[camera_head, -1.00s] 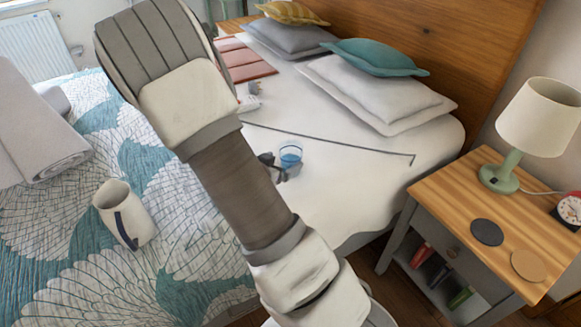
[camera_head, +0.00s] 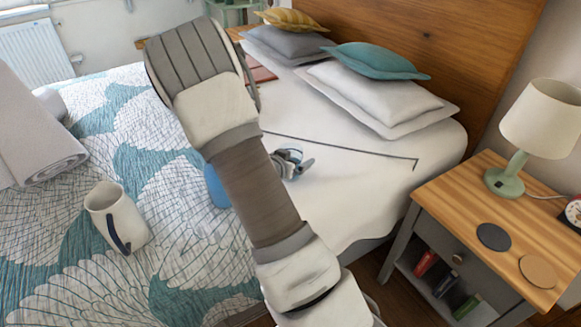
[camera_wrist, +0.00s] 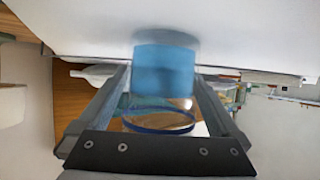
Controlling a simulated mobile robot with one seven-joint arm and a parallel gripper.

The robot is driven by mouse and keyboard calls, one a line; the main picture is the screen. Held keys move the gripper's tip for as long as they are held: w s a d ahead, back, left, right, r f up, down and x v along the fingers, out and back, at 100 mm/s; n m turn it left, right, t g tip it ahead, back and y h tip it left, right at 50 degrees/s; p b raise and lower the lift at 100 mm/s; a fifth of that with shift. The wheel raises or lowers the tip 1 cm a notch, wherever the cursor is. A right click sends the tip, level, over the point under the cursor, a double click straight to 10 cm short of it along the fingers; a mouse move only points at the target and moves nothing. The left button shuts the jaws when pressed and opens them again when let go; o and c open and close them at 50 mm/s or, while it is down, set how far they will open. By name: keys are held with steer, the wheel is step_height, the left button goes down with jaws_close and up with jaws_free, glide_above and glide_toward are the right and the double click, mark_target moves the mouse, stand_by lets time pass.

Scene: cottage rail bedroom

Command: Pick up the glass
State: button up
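The glass holds blue liquid. In the head view the glass (camera_head: 216,187) shows as a blue patch at the left edge of my arm, partly hidden behind it. In the wrist view the glass (camera_wrist: 164,80) stands between the two fingers of my gripper (camera_wrist: 161,74), with its blue-ringed rim toward the camera. The fingers lie along both sides of the glass and appear shut on it.
Pillows (camera_head: 385,100) lie by the headboard. A nightstand (camera_head: 470,200) with a lamp (camera_head: 530,130) and coasters is at right.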

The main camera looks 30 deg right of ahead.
mark_target(295, 145)
steer(key=c, duration=1.5)
steer(key=shift+o, duration=0.2)
steer(key=shift+r, duration=0.2)
steer(key=shift+r+p, duration=0.45)
steer(key=shift+r, duration=0.3)
step_height(295, 145, up, 3)
steer(key=shift+f+p, duration=0.1)
steer(key=shift+p, duration=0.65)
steer(key=s+d+r+p, duration=0.1)
steer(key=s+d+r, duration=0.5)
steer(key=s, duration=0.3)
steer(key=shift+s+r+p, duration=0.15)
steer(key=shift+s+p, duration=0.25)
